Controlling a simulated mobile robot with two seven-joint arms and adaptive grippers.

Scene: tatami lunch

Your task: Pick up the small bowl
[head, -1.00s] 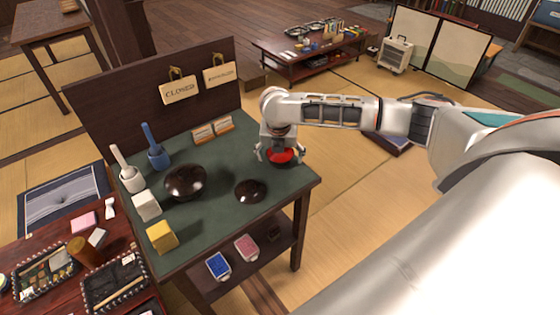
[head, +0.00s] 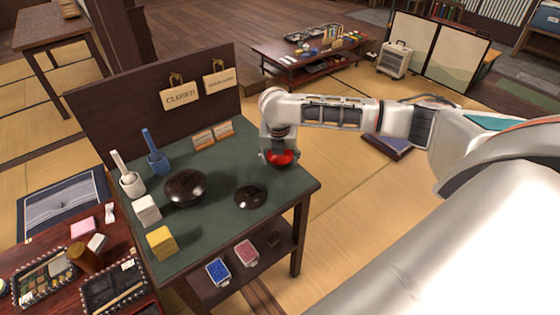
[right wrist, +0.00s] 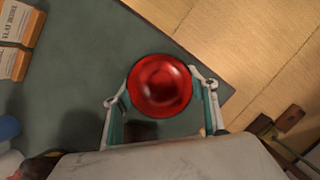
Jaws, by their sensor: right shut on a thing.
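The small bowl (head: 281,158) is round and glossy red, at the right back part of the green tabletop (head: 225,225). My right gripper (head: 279,157) is above it, pointing down, with its fingers shut on the bowl's sides. In the right wrist view the bowl (right wrist: 160,86) sits between the two fingertips (right wrist: 160,90), its inside facing the camera. I cannot tell whether the bowl still touches the tabletop. My left gripper is not in view.
A dark round bowl (head: 186,188) and a dark lid-like disc (head: 250,197) stand on the same table. Two small signs (head: 212,134), a blue-handled thing (head: 157,158) and a yellow block (head: 161,242) stand near its edges. A dark back panel (head: 160,105) rises behind.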

